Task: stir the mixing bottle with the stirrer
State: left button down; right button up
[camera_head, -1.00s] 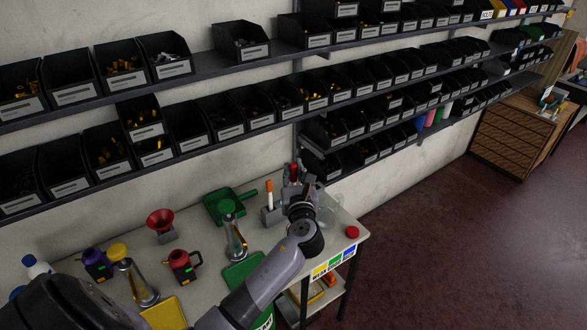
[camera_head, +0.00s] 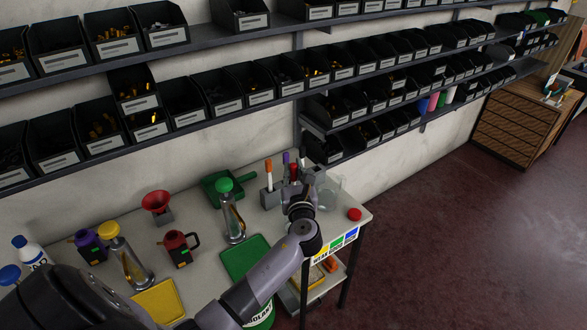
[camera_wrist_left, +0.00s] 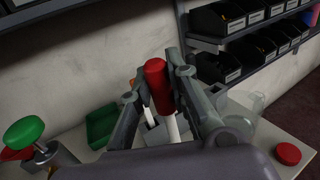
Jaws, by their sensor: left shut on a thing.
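My left gripper (camera_head: 296,180) is shut on the red handle of a stirrer (camera_wrist_left: 158,85), whose white shaft points down in the left wrist view. The red handle also shows in the head view (camera_head: 293,171). The lower end of the shaft is hidden, so I cannot tell whether it is clear of the grey holder (camera_head: 270,197). A clear glass vessel (camera_head: 334,186), likely the mixing bottle, stands just right of the gripper, partly hidden by it; it also shows in the wrist view (camera_wrist_left: 246,104). A round red cap (camera_head: 354,214) lies on the table beside it. My right gripper is not in view.
An orange-handled stick (camera_head: 268,170) stands in the holder, and a purple-topped one (camera_head: 286,158) shows behind my gripper. Bin shelves hang above.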

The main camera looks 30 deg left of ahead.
aim_at(294, 181)
pick_arm(q)
jog(key=shift+f+b, duration=0.95)
jog(key=shift+f, duration=0.6)
jog(key=shift+f+b, duration=1.45)
jog(key=shift+f, duration=0.6)
